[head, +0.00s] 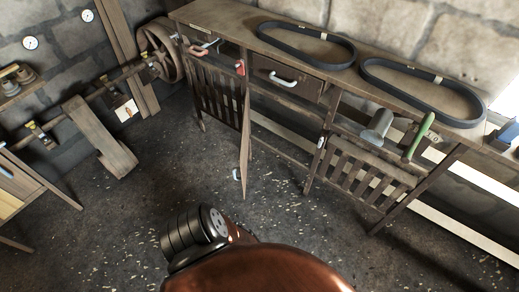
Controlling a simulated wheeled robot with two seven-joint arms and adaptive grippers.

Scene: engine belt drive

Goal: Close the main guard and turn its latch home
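A narrow wooden panel (246,147), seen almost edge-on, stands out from the front of the long wooden bench (230,22); it looks like a guard swung open. A pale handle (236,174) is on its lower part. A slatted panel (215,97) is left of it, and another slatted panel (368,172) is at the right. I cannot tell which is the main guard. A red handle (240,67) and a red-and-white handle (199,49) sit near the top left; which part is the latch is unclear. Neither of my grippers is in view.
Two dark belts (306,45) (423,92) lie on the bench top. A drawer front (290,80) has a white handle. A grey cylindrical part (377,128) and a green handle (422,135) are at the right. A large wheel (161,52) and shaft stand left.

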